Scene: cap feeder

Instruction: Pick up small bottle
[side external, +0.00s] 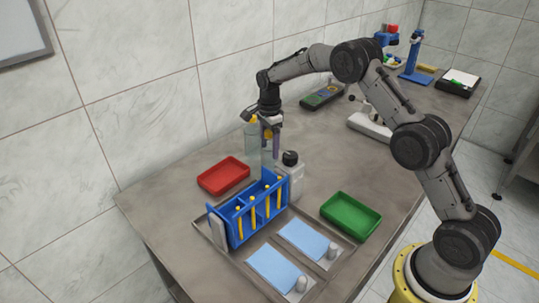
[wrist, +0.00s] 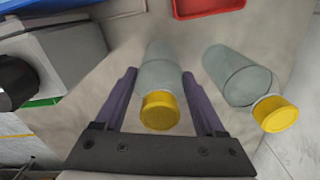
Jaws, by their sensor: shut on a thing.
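A small translucent grey-green bottle with a yellow cap (wrist: 160,82) stands between the purple fingers of my gripper (wrist: 160,88) in the wrist view. The fingers are shut on it, one on each side. In the side external view my gripper (side external: 269,137) points down behind the blue rack, and the held bottle (side external: 267,156) is partly hidden by the fingers. I cannot tell whether its base touches the table. A second similar bottle with a yellow cap (wrist: 231,76) stands to the right in the wrist view, and it shows left of my gripper in the side view (side external: 251,137).
A white bottle with a black cap (side external: 292,178) stands close by. A red tray (side external: 223,188) is left and a green tray (side external: 334,227) right.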

